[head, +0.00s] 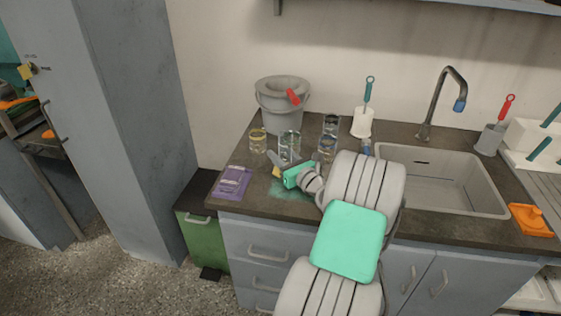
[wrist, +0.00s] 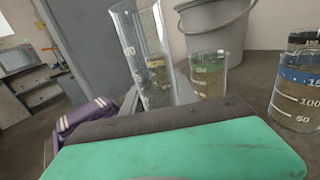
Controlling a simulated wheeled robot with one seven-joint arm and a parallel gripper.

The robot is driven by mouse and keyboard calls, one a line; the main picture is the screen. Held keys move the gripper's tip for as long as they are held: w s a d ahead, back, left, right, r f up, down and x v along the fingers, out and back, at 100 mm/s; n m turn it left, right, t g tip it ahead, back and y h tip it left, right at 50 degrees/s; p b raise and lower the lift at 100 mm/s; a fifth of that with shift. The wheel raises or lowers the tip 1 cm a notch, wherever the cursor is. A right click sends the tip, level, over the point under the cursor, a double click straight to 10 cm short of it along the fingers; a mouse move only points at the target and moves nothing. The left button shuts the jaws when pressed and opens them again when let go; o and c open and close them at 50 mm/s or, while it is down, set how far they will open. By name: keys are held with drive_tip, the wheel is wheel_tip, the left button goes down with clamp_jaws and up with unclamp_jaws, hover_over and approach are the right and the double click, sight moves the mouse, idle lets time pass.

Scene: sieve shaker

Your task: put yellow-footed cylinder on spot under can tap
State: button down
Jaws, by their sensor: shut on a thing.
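My gripper (head: 280,166) is low over the front left of the counter, shut on the yellow-footed cylinder. The yellow foot (head: 276,171) shows beside the fingers in the head view; its clear body is hard to make out there. In the wrist view the tall clear cylinder (wrist: 138,50) with white marks stands just beyond the dark jaw edge (wrist: 150,122), looking slightly tilted. Its foot is hidden there. I cannot tell whether it touches the counter. I cannot make out a can with a tap or a spot under it.
Beakers with yellow (head: 257,141), green (head: 290,143) and blue (head: 327,145) bands stand close behind my gripper. A grey bucket (head: 280,112) stands behind them. A purple packet (head: 231,183) lies at the left front edge. A sink (head: 445,183) is at the right.

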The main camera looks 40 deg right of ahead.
drive_tip(key=shift+f, duration=0.8)
drive_tip(key=shift+f, duration=0.2)
drive_tip(key=c, duration=1)
unclamp_jaws()
drive_tip(key=shift+o, duration=0.2)
